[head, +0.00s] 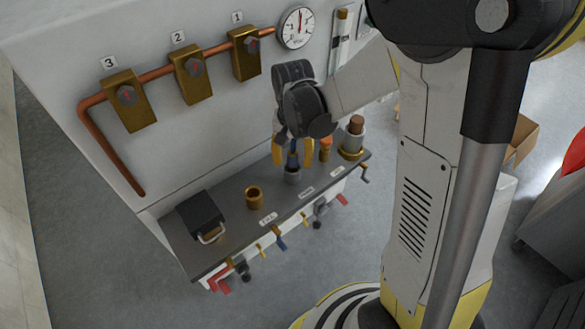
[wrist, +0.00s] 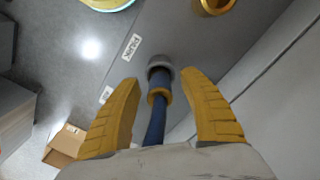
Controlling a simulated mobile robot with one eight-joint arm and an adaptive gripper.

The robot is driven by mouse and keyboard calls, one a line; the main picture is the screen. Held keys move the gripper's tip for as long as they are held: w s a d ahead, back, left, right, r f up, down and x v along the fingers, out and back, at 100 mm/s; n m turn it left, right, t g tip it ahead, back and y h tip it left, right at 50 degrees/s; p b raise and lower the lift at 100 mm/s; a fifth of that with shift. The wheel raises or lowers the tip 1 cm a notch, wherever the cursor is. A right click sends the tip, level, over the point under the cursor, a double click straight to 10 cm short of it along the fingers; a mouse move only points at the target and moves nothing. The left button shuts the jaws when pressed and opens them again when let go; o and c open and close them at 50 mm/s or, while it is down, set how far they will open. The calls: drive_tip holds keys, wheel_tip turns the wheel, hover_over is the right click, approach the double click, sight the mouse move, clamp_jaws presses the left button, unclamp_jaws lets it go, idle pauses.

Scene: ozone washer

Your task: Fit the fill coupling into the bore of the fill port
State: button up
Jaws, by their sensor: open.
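A blue coupling with a brass collar (wrist: 158,97), which I take for the fill coupling, stands in a grey round holder (wrist: 160,64). In the head view the coupling (head: 294,159) shows as a small blue piece above the holder (head: 292,176) on the bench. My gripper (head: 293,164) is above it, its yellow fingers apart. In the wrist view my gripper (wrist: 159,80) has one finger on each side of the coupling, with visible gaps. A brass ring with an open bore (head: 254,198), apparently the fill port, stands left of the holder; it also shows in the wrist view (wrist: 214,6).
A black box with a handle (head: 201,216) is at the bench's left end. An orange part (head: 325,148) and a brass-based fitting (head: 353,141) stand right of the holder. Copper pipe (head: 159,72) and a gauge (head: 296,27) are on the wall behind. Bench (head: 224,228) between port and holder is clear.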

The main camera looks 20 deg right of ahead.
drive_tip(key=shift+c, duration=0.5)
clamp_jaws()
drive_tip(key=shift+r, duration=0.15)
